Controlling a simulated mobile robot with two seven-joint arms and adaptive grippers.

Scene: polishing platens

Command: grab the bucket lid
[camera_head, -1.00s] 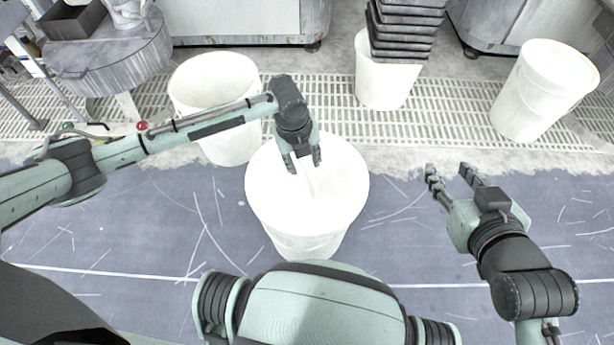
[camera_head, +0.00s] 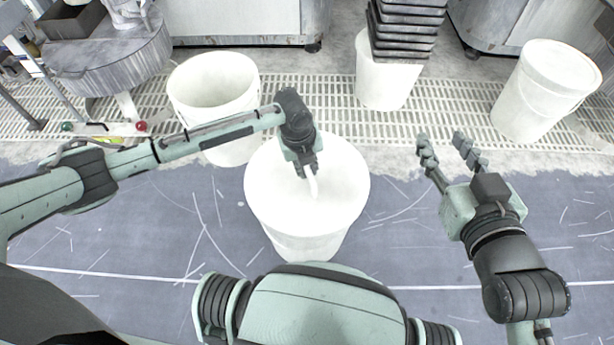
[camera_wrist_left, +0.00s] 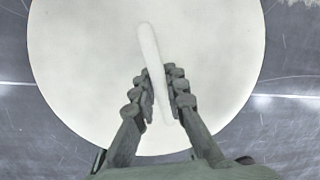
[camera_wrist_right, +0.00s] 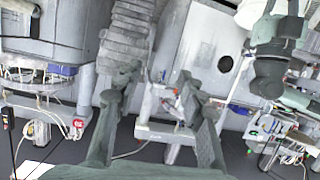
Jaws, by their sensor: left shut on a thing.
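The white bucket lid (camera_head: 340,190) lies on the white bucket (camera_head: 305,246) in front of me in the head view. A raised bar handle (camera_wrist_left: 148,52) crosses the lid, which fills much of the left wrist view. My left gripper (camera_head: 308,172) is over the lid with its fingers shut on the handle, one finger on each side; it also shows in the left wrist view (camera_wrist_left: 160,95). My right gripper (camera_head: 449,145) is open and empty, off to the right above the floor.
An open white bucket (camera_head: 213,88) stands behind to the left. Another white bucket (camera_head: 382,82) stands under stacked dark trays (camera_head: 405,30). A lidded white bucket (camera_head: 540,92) stands at the far right. The dark floor around the front bucket is clear.

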